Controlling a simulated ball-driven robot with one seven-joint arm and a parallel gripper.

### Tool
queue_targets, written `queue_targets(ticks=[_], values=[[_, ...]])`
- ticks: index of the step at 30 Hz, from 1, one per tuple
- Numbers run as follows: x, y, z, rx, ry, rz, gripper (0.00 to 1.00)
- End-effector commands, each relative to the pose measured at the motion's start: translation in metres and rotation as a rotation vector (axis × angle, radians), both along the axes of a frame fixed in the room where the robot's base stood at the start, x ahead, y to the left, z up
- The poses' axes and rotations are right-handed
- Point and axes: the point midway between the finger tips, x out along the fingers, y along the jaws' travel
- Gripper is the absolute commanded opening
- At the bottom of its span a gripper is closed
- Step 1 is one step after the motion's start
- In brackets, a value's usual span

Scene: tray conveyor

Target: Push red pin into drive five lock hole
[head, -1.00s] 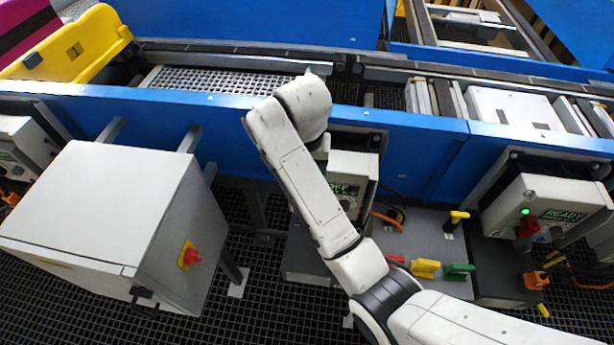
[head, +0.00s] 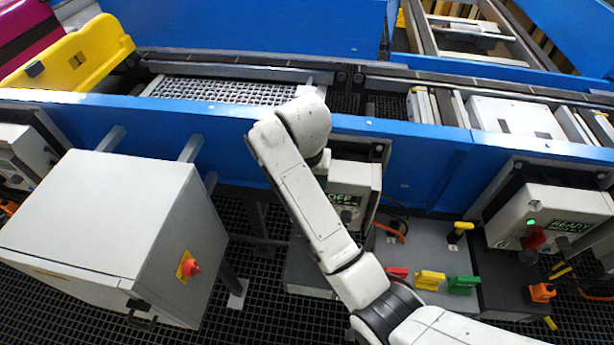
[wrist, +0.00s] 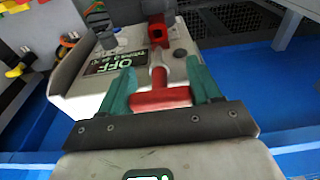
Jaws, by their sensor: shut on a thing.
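In the wrist view, my gripper (wrist: 160,78) has teal fingers on both sides of the red pin (wrist: 161,98) and is shut on it. The pin's wide red handle lies between the fingers, and its shaft points away toward a red lock block (wrist: 158,33) on the drive box. The shaft tip meets or nearly meets the block; how deep it sits I cannot tell. The drive box (wrist: 185,45) has a display (wrist: 108,63) reading OFF. In the head view, my arm hides the gripper and pin; part of this drive box (head: 352,178) shows behind the arm.
A grey cabinet with a red knob (head: 189,267) stands at the left. Another drive box (head: 510,222) is farther right. The blue conveyor rail (head: 415,150) runs behind.

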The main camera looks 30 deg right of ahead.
Motion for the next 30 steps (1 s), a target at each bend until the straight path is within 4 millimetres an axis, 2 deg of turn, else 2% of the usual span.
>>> queue_targets(ticks=[3, 10, 30], values=[[0.000, 0.000, -0.013, 0.000, 0.001, 0.000, 0.33], [0.000, 0.000, -0.028, 0.000, 0.001, 0.000, 0.33], [0.000, 0.000, -0.030, 0.000, 0.000, 0.000, 0.33]])
